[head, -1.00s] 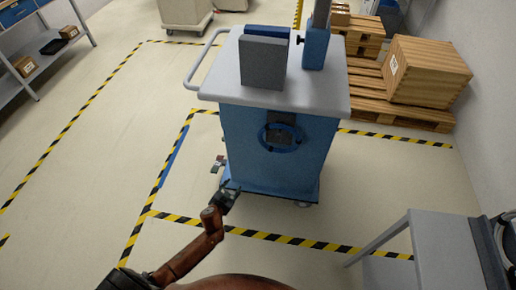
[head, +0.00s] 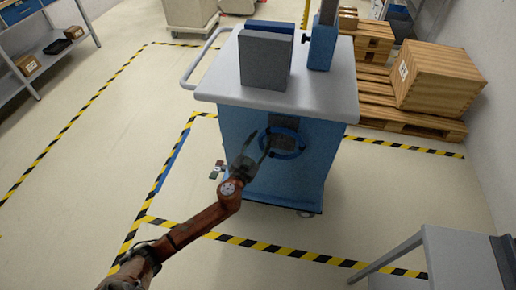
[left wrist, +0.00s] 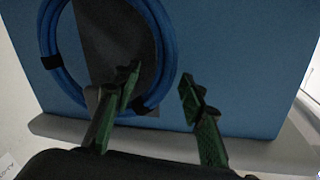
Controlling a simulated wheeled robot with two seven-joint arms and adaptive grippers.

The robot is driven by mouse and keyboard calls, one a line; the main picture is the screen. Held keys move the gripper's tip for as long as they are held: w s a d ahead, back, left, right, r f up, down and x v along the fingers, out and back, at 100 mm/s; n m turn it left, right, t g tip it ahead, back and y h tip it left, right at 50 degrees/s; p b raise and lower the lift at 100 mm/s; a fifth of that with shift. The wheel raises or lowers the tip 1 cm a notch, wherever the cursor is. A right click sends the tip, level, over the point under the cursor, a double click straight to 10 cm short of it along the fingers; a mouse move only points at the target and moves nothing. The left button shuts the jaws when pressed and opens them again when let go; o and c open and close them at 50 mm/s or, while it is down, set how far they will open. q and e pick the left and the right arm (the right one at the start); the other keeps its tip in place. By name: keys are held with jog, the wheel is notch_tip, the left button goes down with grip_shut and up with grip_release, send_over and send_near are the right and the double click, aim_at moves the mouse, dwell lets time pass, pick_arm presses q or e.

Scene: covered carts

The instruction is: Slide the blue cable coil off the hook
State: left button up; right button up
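The blue cable coil (head: 291,155) hangs on the front face of the blue cart (head: 238,125), against a dark backing plate (head: 283,121). The hook itself I cannot make out. My left gripper (head: 258,141) is at the coil's left side in the head view. In the left wrist view, the gripper (left wrist: 160,84) is open, its two green fingers apart. The coil (left wrist: 170,45) with black bands shows there; its lower right edge passes between the fingertips in the picture. Whether they touch it I cannot tell. My right gripper is out of view.
The cart's grey top (head: 325,88) carries a grey box (head: 265,62) and a blue post (head: 322,48). A grey table (head: 455,265) stands at the lower right. Pallets with a wooden crate (head: 438,75) are at the right back.

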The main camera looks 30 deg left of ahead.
pick_arm(q)
jog(key=shift+w+a, duration=0.1)
jog(key=shift+w, duration=0.95)
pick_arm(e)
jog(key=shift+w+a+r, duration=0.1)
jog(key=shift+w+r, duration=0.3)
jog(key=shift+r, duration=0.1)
pick_arm(q)
jog(key=shift+c, duration=0.6)
grip_shut()
